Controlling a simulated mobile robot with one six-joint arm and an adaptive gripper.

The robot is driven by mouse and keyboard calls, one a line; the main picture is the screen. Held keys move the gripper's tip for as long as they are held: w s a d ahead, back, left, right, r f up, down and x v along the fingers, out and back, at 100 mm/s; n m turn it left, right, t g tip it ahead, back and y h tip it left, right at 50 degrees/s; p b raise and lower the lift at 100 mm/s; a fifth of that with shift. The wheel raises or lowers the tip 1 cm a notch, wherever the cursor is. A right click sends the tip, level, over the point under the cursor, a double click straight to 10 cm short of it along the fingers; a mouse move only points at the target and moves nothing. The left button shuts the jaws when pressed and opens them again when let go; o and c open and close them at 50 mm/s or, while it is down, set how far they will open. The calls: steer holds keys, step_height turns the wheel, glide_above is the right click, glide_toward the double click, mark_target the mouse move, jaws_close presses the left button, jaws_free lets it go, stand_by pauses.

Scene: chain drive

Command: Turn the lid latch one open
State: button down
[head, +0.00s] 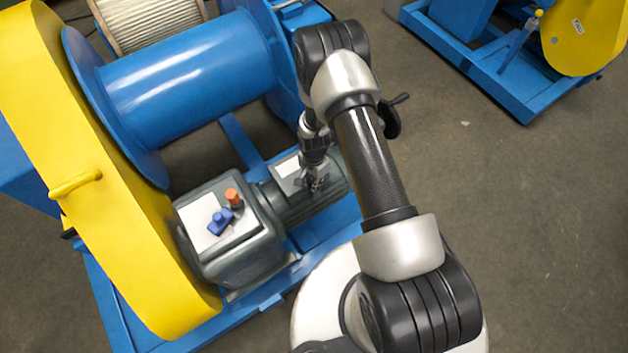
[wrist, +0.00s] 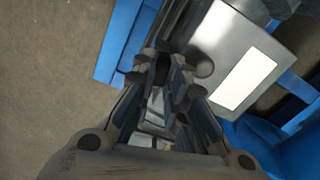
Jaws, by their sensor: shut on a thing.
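My gripper (head: 316,183) points down at the grey terminal box lid (head: 288,168) on the motor. In the wrist view, my gripper's fingertips (wrist: 168,72) are close together at the lid's edge, shut on a small part there, which I take to be lid latch one. The latch is almost wholly hidden between the fingers, so its angle cannot be told. The lid, with a white label, also shows in the wrist view (wrist: 205,42) and lies flat on its box.
A gearbox (head: 240,255) with an orange cap (head: 233,197) and a blue part (head: 220,221) on top stands to the left. The yellow guard (head: 75,140) and blue drum (head: 190,85) rise beyond. A black handwheel (head: 390,118) is right of the motor. The floor (head: 540,230) at right is clear.

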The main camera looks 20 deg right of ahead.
steer(key=shift+m, duration=0.6)
steer(key=c, duration=1.6)
jaws_free()
steer(key=shift+r, duration=0.1)
steer(key=shift+r, duration=3.9)
